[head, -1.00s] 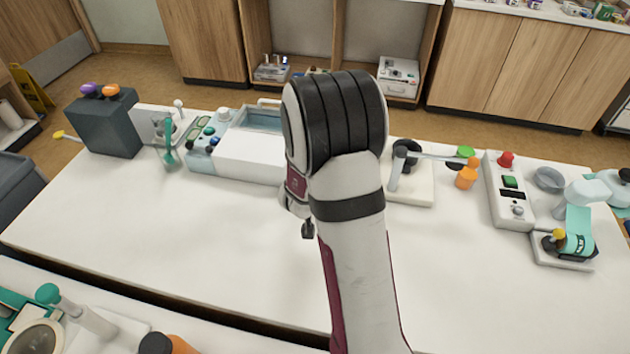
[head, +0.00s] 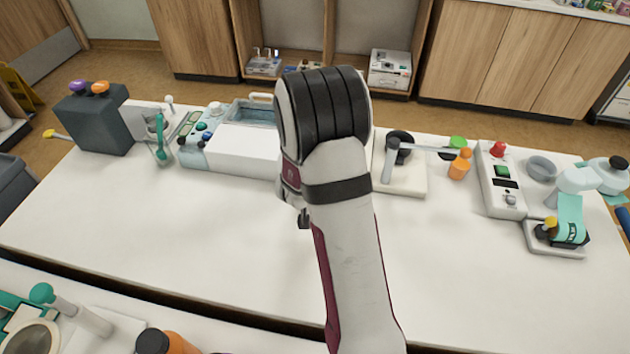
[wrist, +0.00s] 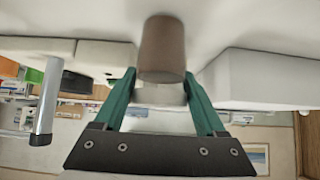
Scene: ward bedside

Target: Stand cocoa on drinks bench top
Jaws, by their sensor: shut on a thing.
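The cocoa appears as a plain brown cylinder (wrist: 161,48) in the wrist view, which looks upside down. My gripper (wrist: 160,77) has its green fingers shut on either side of the cocoa. One end of the cocoa is close to a white surface, and I cannot tell if it touches. In the head view my arm hides the cocoa and the fingers. The arm is over the middle of the long white bench top (head: 130,220).
Behind the arm are a white box-like unit (head: 245,150) and a white stand with a black cup (head: 400,178). An orange bottle (head: 459,166) and a control box (head: 498,180) are to the right. The bench's front left is clear. A dark gap separates a nearer counter.

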